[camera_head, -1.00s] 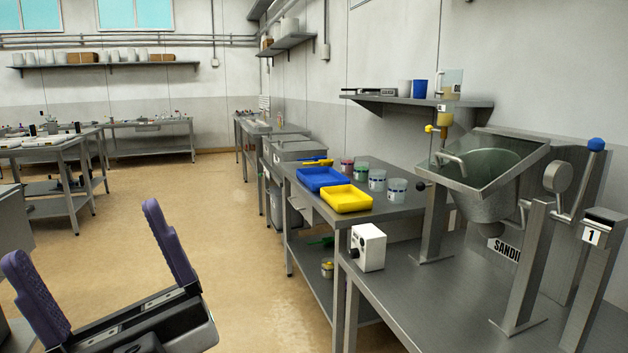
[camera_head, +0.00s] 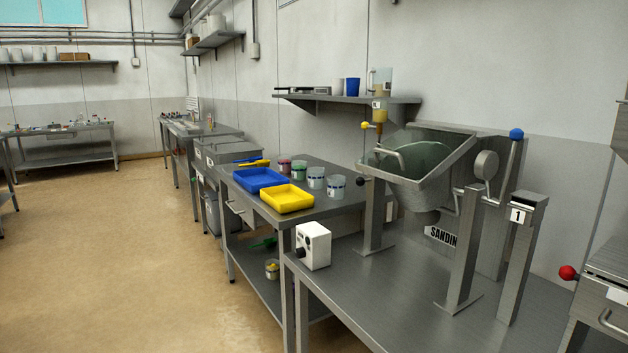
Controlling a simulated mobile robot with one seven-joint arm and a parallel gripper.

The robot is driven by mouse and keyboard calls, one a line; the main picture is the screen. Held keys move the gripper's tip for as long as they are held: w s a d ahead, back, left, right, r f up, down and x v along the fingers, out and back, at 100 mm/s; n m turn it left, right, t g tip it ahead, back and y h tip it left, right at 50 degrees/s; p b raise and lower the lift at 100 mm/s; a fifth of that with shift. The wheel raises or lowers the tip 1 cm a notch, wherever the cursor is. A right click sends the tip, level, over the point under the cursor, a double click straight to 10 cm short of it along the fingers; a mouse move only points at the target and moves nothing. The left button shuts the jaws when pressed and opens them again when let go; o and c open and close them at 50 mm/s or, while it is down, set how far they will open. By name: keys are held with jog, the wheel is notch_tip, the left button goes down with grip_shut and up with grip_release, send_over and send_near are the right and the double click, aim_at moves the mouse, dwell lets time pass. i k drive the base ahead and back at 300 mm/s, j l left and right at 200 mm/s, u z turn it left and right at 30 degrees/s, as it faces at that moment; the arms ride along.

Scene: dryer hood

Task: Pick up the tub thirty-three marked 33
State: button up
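Several small clear tubs stand in a row on the steel table (camera_head: 352,205), behind the trays. One has a red band (camera_head: 284,166), one is green (camera_head: 300,169), and two have blue bands, a farther one (camera_head: 316,178) and a nearer one (camera_head: 336,187). Another small tub (camera_head: 272,269) with something yellow in it stands on the lower shelf. The markings on all of them are too small to read, so I cannot tell which is 33. My gripper is out of view.
A blue tray (camera_head: 260,181) and a yellow tray (camera_head: 287,199) sit on the table's near side. A white control box (camera_head: 313,246) and a tilted steel hopper (camera_head: 415,170) stand on the nearer bench. Open floor (camera_head: 120,260) lies to the left.

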aim_at(316, 175)
jog(key=i+j+u, duration=0.7)
jog(key=i, duration=0.35)
jog(key=i+u, duration=0.4)
jog(key=i, duration=0.15)
jog(key=i+j+z, duration=0.1)
jog(key=i+z, duration=0.15)
jog(key=i, duration=0.35)
jog(key=i+j+z, duration=0.2)
jog(key=i, duration=0.35)
jog(key=i+j+z, duration=0.1)
jog(key=z, duration=0.35)
jog(key=i+j+z, duration=0.2)
jog(key=z, duration=0.2)
jog(key=i+j+z, duration=0.25)
jog(key=z, duration=0.2)
jog(key=i+j+z, duration=0.15)
jog(key=j+z, duration=0.15)
jog(key=z, duration=0.15)
jog(key=i+j+z, duration=0.1)
jog(key=j+z, duration=1.1)
jog(key=i+j+z, duration=0.1)
jog(key=i, duration=0.6)
